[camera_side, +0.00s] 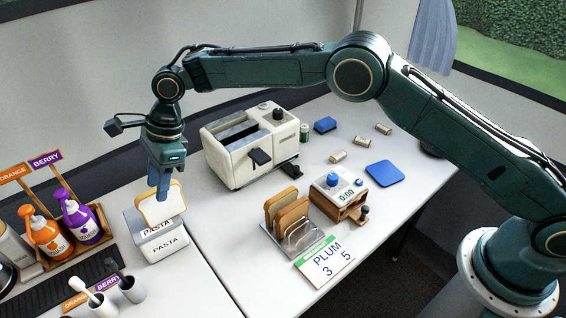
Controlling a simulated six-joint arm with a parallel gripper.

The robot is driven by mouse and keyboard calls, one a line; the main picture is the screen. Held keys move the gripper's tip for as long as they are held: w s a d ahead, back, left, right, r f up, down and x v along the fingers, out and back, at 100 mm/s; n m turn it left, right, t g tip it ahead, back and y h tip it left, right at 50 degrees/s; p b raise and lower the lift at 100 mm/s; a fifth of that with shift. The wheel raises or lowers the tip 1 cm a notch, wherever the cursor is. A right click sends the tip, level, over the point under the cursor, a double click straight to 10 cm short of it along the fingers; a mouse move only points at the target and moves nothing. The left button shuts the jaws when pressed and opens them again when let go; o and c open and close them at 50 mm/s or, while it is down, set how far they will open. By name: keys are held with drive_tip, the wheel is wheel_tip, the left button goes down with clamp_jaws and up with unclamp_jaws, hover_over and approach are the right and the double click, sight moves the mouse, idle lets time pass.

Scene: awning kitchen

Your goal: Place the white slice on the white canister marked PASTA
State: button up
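The white slice (173,206) is a pale piece of bread with a brown crust, held upright at the left of the picture. My gripper (163,193) points down with its blue fingers on the slice, shut on its upper part. The white canister marked PASTA (168,247) stands directly below, on the counter. The slice's lower edge overlaps the back of the canister's top in the picture. I cannot tell whether the two touch. Part of the canister's top is hidden by the slice.
A cream toaster (229,161) stands to the right. Orange and purple bottles (80,222) in a wooden holder stand close left.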

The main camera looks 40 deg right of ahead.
drive_tip(key=v, duration=0.9)
drive_tip(key=shift+d+r, duration=0.15)
drive_tip(key=shift+r, duration=0.05)
idle(0.3)
drive_tip(key=s+d+r+n+t, duration=0.2)
drive_tip(key=s+d+r+n, duration=0.3)
drive_tip(key=d+r, duration=0.4)
drive_tip(key=s+d+r+n+t, duration=0.1)
drive_tip(key=s+d+r+n, duration=0.2)
drive_tip(key=s+d+r, duration=0.45)
drive_tip(key=s+d+f+n+t+h, duration=0.1)
drive_tip(key=s+d+n, duration=0.4)
drive_tip(key=s+d, duration=0.5)
drive_tip(key=s+d+f+n+t+h, duration=0.1)
drive_tip(key=s+d+f+n+h, duration=0.2)
drive_tip(key=s+d, duration=0.6)
drive_tip(key=s+f+n, duration=0.2)
drive_tip(key=s+f, duration=0.1)
drive_tip(key=s, duration=0.1)
drive_tip(key=shift+s+d+t, duration=0.3)
drive_tip(key=shift+s+d, duration=0.05)
drive_tip(key=shift+d, duration=0.05)
